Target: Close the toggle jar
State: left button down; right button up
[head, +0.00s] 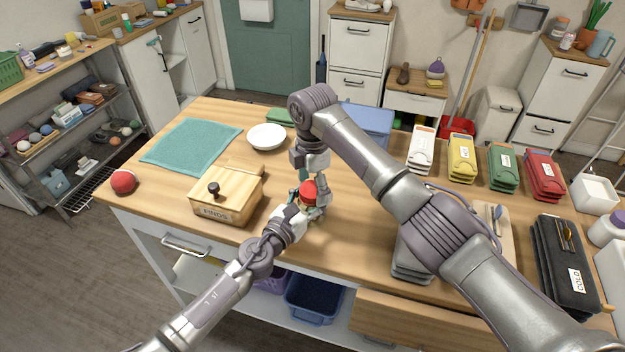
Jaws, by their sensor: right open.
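A small jar with a red top (308,188) is at the middle of the wooden table, mostly hidden between my two grippers. My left gripper (303,211) reaches in from the lower left and is at the jar's lower part. Its fingers are partly hidden, and I cannot tell whether they grip the jar. My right gripper (311,178) points down from above, open, with its fingers close to the red top. I cannot tell whether it touches the jar, or how the toggle clasp stands.
A wooden FINDS box (226,208), white bowl (267,136), teal cloth (192,144) and red ball (123,181) lie left on the table (170,192). Coloured cases, including a yellow one (462,150), line the right side. A drawer (420,322) stands open in front.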

pick_arm(q)
jog(key=shift+s+f, duration=0.1)
jog(key=shift+f, duration=0.3)
pick_arm(e)
jog(key=shift+c, duration=0.2)
pick_arm(q)
jog(key=shift+a, duration=0.1)
pick_arm(e)
jog(key=c, duration=1.1)
jog(key=o, duration=1.2)
jog(key=shift+r, duration=2.25)
jog(key=shift+o, duration=1.3)
